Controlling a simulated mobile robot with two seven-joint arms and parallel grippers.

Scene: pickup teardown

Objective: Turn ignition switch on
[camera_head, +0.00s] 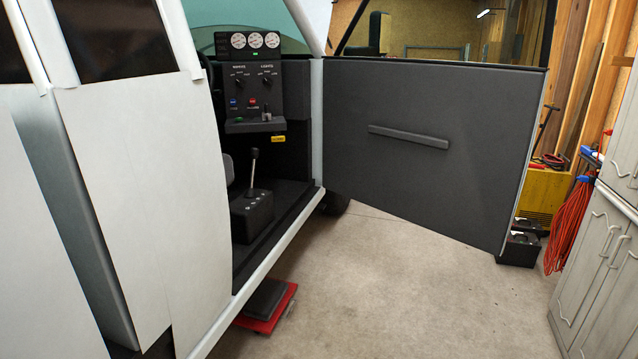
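The dark control panel (254,92) is inside the open cab of the white pickup. It carries two black rotary switches, a left one (239,82) and a right one (267,81), with labels too small to read surely. Below them are a blue button (233,102), a red button (253,101) and a small upright lever (266,114) on a ledge. I cannot tell which control is the ignition switch, or its position. Neither of my grippers is in view.
The open cab door (430,150) extends to the right. Three round gauges (255,41) top the panel. A gear lever (252,168) rises from the cab floor. A red-and-black object (266,305) lies under the sill. Grey cabinets (600,265) stand right. The concrete floor (400,300) between is clear.

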